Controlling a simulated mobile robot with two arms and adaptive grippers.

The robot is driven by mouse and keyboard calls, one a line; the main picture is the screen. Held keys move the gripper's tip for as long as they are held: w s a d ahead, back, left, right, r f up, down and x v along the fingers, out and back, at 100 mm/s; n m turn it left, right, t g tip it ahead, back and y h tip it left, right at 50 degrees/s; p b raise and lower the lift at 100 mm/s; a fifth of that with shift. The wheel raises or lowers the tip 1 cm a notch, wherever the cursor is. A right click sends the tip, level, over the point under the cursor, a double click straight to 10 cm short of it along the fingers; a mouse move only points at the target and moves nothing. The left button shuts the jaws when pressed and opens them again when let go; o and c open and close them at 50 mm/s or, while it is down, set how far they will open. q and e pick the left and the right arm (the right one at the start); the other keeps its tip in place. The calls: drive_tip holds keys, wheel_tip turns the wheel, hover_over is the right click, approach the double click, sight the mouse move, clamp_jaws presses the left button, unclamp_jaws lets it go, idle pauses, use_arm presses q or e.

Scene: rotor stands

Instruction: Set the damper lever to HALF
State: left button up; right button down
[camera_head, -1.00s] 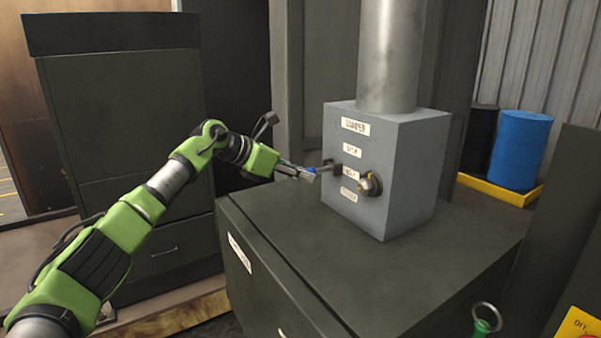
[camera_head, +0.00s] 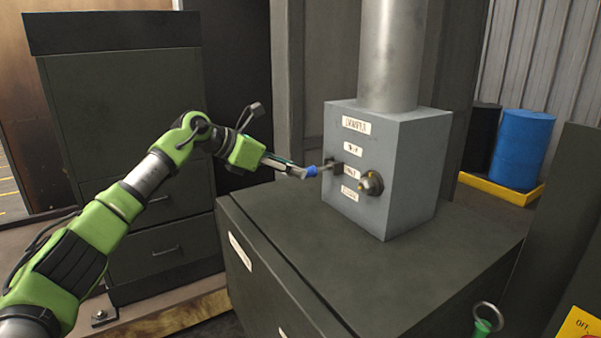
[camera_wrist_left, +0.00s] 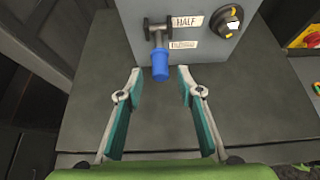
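The damper box (camera_head: 400,190) is a grey housing with a round metal duct on top and white labels down its face. Its lever has a blue grip (camera_head: 312,171) on a metal shaft and sticks out toward my gripper, at about the height of the HALF label (camera_wrist_left: 186,22). The blue grip (camera_wrist_left: 160,65) also shows in the left wrist view. My left gripper (camera_head: 298,172) is open, its two fingertips (camera_wrist_left: 158,74) apart on either side of the grip's end, with gaps on both sides. The lever's pivot is partly visible. My right gripper is not in view.
A dark cabinet top (camera_head: 300,225) lies under the box. A round knob (camera_head: 370,184) sits right of the lever. A blue drum (camera_head: 522,148) stands on a yellow tray behind. A metal ring on a green base (camera_head: 486,318) is at the lower right.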

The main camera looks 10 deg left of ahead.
use_arm(q)
drive_tip(key=v, duration=0.7)
drive_tip(key=shift+s+a+r, duration=0.15)
drive_tip(key=shift+s+a, duration=0.1)
